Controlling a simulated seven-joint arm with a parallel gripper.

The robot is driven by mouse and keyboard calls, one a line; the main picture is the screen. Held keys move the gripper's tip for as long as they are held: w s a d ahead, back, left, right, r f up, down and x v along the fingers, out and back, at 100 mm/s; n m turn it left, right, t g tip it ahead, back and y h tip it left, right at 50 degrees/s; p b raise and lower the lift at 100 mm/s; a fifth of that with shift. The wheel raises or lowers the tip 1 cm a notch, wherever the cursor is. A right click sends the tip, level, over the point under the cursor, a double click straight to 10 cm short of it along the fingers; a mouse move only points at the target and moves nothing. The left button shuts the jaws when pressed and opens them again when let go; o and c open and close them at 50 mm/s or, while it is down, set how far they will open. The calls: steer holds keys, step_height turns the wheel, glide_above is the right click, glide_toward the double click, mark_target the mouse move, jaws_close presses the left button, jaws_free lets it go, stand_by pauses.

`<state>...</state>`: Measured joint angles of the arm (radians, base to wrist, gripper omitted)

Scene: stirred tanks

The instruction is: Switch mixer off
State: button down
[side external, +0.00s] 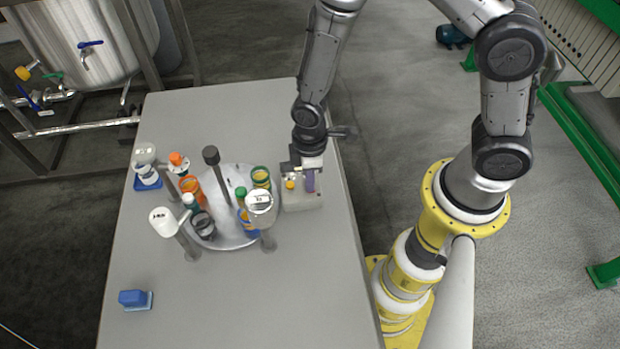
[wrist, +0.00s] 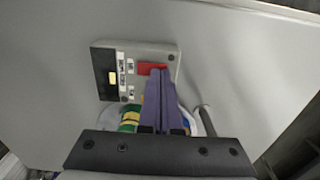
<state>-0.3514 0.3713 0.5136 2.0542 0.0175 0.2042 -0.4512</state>
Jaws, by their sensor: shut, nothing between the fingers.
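The mixer's grey control box (side external: 303,201) sits at the right edge of the table. In the wrist view the box (wrist: 130,52) has a red switch (wrist: 150,68), a small yellow part (wrist: 112,78) and white labels. My gripper (side external: 310,189) points down over the box, its purple fingers together and empty. In the wrist view the fingertips (wrist: 159,73) overlap the lower right part of the red switch. I cannot tell whether they touch it. The fingers hide part of the box and switch.
A round silver platform (side external: 237,232) left of the box holds several jars and bottles around a dark-topped post (side external: 212,157). A blue block (side external: 134,298) lies at the table's front left. The table front is mostly clear.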

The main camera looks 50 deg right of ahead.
steer(key=shift+s+f, duration=0.1)
steer(key=shift+f, duration=0.2)
stand_by(0.4)
steer(key=shift+w+d+r, duration=0.15)
steer(key=shift+w+d, duration=0.4)
step_height(320, 180, up, 14)
stand_by(0.6)
steer(key=shift+w+r, duration=0.1)
